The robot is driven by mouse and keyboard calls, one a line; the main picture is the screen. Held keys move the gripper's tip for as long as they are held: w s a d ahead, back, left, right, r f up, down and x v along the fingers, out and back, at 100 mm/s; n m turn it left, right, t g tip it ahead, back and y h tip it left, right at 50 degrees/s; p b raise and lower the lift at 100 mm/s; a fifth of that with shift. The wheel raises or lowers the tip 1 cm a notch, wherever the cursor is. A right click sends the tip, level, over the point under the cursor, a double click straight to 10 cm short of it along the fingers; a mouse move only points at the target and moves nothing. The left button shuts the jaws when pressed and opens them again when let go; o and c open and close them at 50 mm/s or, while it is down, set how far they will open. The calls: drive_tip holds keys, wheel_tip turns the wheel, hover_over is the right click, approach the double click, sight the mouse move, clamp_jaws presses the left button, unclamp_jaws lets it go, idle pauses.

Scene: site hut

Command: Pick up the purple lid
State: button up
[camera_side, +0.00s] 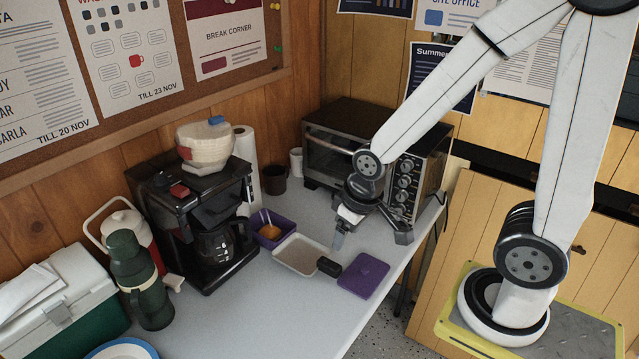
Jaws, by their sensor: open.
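The purple lid (364,274) lies flat on the grey-white table near its right front edge. My gripper (335,254) points down, open, above and to the left of the lid, over the right side of a shallow white tray. I see nothing held in it. A small black block (328,267) sits beside the tray's right corner, between the tray and the lid. I cannot tell whether the block is part of my gripper's finger or a separate thing.
The white tray (290,264) and a purple container (262,238) with orange contents stand left of the lid. A coffee maker (176,232), a toaster oven (322,180) and a dark mug (274,181) stand behind. The table in front of the lid is clear.

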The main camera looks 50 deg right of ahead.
drive_tip(key=w+d+f+m+g, duration=0.1)
drive_tip(key=w+d+f+m, duration=0.3)
drive_tip(key=d+f+m, duration=0.45)
drive_tip(key=m+g, duration=0.1)
drive_tip(key=m, duration=0.8)
approach(365, 269)
drive_tip(key=shift+w+a+f+n, duration=0.25)
drive_tip(key=shift+w+a+f, duration=0.1)
drive_tip(key=shift+w+a, duration=0.1)
drive_tip(key=shift+s+d+f+m+g, duration=0.15)
drive_tip(key=shift+d+f+m+g, duration=0.15)
drive_tip(key=shift+f+m, duration=0.15)
drive_tip(key=shift+f, duration=0.15)
drive_tip(key=shift+f, duration=1.15)
drive_tip(key=shift+d+f, duration=0.15)
drive_tip(key=shift+f, duration=2.45)
